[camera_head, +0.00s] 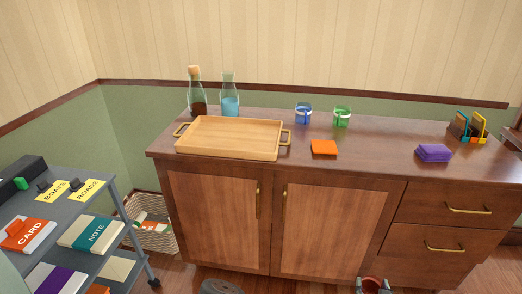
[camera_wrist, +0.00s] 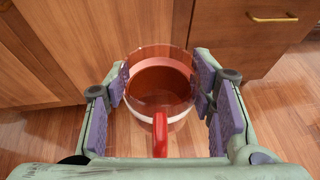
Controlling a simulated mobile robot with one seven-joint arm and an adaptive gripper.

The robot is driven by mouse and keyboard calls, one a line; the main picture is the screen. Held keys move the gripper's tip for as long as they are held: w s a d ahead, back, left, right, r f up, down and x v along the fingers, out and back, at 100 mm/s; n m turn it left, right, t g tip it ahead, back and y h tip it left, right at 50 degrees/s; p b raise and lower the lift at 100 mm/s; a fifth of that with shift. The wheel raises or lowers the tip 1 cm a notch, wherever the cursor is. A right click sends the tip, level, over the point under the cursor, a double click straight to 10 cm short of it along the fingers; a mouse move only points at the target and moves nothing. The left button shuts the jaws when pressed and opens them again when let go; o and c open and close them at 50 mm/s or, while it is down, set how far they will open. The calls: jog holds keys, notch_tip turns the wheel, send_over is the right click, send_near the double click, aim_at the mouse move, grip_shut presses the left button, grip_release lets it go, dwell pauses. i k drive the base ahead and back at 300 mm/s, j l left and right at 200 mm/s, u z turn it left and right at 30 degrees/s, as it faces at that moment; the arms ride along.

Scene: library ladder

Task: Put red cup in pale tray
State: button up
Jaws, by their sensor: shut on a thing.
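The red cup (camera_wrist: 160,88) is a clear glass with a red inside band and a red handle; my gripper (camera_wrist: 160,95) is shut around its sides in the wrist view. In the head view the cup (camera_head: 371,284) shows only partly at the bottom edge, in front of the cabinet and below the counter top. The pale tray (camera_head: 229,150) is a light wooden tray with brass handles, empty, on the left part of the counter. The cup is apart from the tray, lower and to its right.
Two bottles (camera_head: 230,98) stand behind the tray. A blue cup (camera_head: 303,114), a green cup (camera_head: 342,116), an orange block (camera_head: 324,147) and a purple stack (camera_head: 433,153) are on the counter (camera_head: 375,150). A cart (camera_head: 75,205) with books stands at left.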

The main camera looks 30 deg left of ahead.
aim_at(227, 133)
jog(key=i+j+u, duration=0.1)
jog(key=u, duration=1.1)
